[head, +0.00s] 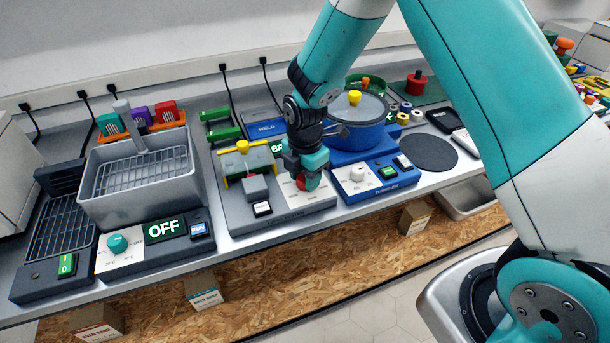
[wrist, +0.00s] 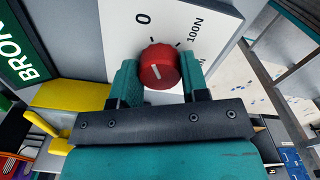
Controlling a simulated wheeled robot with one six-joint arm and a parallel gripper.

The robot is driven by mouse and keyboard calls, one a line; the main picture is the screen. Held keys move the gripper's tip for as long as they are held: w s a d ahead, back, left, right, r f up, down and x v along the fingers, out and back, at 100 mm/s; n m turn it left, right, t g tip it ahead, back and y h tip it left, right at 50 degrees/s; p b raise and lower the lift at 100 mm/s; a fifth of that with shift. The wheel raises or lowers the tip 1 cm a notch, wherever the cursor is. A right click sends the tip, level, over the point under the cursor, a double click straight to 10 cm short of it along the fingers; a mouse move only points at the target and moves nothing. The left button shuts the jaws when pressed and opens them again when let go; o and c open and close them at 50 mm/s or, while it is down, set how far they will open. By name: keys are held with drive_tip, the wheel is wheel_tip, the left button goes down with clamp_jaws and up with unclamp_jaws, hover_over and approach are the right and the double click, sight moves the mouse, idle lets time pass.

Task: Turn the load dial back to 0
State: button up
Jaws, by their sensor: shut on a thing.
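The load dial (wrist: 160,68) is a round red knob with a short white mark on its face. It sits on a white panel (wrist: 112,12) printed with "0" at the upper left of the dial and "100N" at the upper right. The white mark is slanted, and I cannot tell exactly which print it lines up with. My gripper (wrist: 158,82) is shut on the dial, with one teal finger on each side.
A green display reading "BRO" (wrist: 20,55) and a yellow part (wrist: 70,95) lie left of the dial in the wrist view. A blue tumbler unit (head: 375,190) stands close on the right, and a basin unit with an "OFF" display (head: 165,228) on the left.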

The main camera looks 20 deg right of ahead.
drive_tip(key=shift+w, duration=0.1)
drive_tip(key=o, duration=0.9)
drive_tip(key=shift+r, duration=0.1)
wheel_tip(320, 180, up, 17)
drive_tip(key=shift+r+b, duration=0.15)
drive_tip(key=shift+b, duration=0.6)
drive_tip(key=s+a+r+m+y, duration=0.1)
drive_tip(key=s+m, duration=0.4)
drive_tip(key=s, duration=0.3)
drive_tip(key=s+a+r+m+y, duration=0.1)
drive_tip(key=s+a+r+m, duration=0.1)
drive_tip(key=s+m, duration=0.3)
drive_tip(key=s+a+r+m+y, duration=0.1)
drive_tip(key=s+m, duration=0.4)
drive_tip(key=s, duration=0.7)
drive_tip(key=shift+a+r+m+y, duration=0.3)
drive_tip(key=shift+r+y, duration=0.15)
drive_tip(key=shift+y, duration=0.15)
